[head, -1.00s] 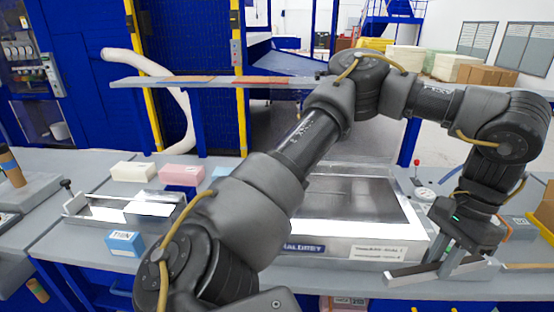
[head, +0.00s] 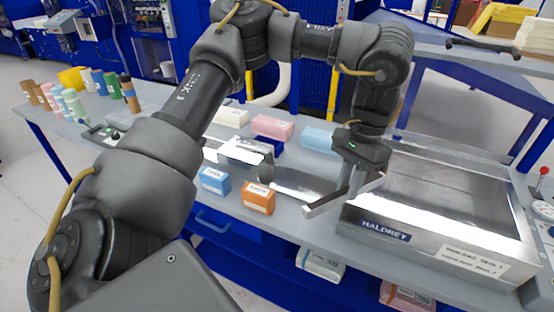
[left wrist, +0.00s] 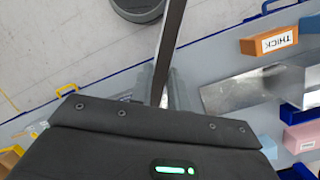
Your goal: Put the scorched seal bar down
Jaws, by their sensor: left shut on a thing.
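My left gripper (head: 354,186) is shut on the seal bar (head: 325,203), a thin grey bar held at the left edge of the HALDREY machine (head: 384,231), above the bench. In the left wrist view the bar (left wrist: 171,38) runs up and away from between the fingers (left wrist: 160,92), its face dark with a lighter edge. I cannot make out scorch marks. Whether the bar touches anything below is unclear. My right gripper is not in view.
An orange box (head: 258,198) and a blue box (head: 215,181) stand left of the bar near a shiny metal tray (head: 295,184). Cream (head: 230,117), pink (head: 272,127) and light blue (head: 318,138) blocks lie behind.

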